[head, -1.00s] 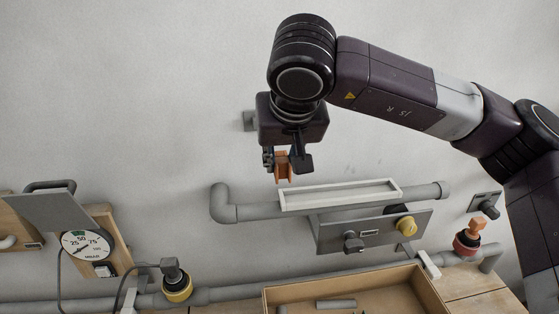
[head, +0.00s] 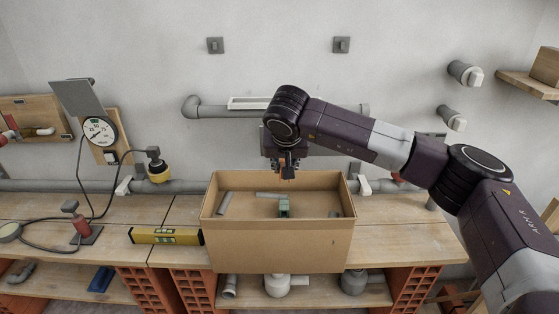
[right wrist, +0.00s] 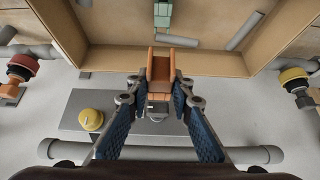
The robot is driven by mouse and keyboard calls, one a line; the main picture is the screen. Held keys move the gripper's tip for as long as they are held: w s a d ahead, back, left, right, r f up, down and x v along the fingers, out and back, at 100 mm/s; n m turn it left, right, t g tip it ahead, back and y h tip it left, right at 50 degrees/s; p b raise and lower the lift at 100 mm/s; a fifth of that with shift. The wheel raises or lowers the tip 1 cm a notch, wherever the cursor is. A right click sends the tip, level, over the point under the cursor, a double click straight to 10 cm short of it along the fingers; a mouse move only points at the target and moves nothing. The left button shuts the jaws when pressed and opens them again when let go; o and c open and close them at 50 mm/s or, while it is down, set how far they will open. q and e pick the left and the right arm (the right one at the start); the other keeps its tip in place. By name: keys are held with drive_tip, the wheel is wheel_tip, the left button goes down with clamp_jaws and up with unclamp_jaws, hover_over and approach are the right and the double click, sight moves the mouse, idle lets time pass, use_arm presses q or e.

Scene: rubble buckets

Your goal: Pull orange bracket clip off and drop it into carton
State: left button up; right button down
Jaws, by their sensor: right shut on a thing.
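The orange bracket clip (right wrist: 161,72) is held between the fingers of my right gripper (right wrist: 159,88) in the right wrist view. In the head view my right gripper (head: 287,171) points down over the back part of the open carton (head: 278,245), with the orange clip (head: 288,173) at its fingertips. The carton's rim also shows in the right wrist view (right wrist: 215,62). Inside the carton lie a green piece (head: 284,206) and several grey pipe pieces. My left gripper is not in any view.
A grey pipe with a white tray-like strip (head: 250,103) runs along the wall behind my right gripper. A yellow level (head: 166,236) lies on the bench left of the carton. A round gauge (head: 99,131) and a yellow-collared valve (head: 158,170) stand at the back left.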

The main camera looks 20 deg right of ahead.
drive_tip(key=shift+s+d+f, duration=0.1)
drive_tip(key=shift+f, duration=0.3)
drive_tip(key=shift+w+f+b, duration=0.15)
drive_tip(key=shift+f+b, duration=0.25)
drive_tip(key=shift+f, duration=0.35)
drive_tip(key=shift+w+f+b, duration=0.15)
drive_tip(key=shift+f+b, duration=0.25)
drive_tip(key=shift+f, duration=0.35)
wheel_tip(320, 180, down, 2)
drive_tip(key=shift+s+b, duration=0.1)
drive_tip(key=shift+b, duration=0.45)
drive_tip(key=shift+f, duration=0.6)
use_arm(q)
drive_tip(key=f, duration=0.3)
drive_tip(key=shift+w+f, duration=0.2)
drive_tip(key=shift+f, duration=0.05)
use_arm(e)
drive_tip(key=c, duration=1.6)
unclamp_jaws()
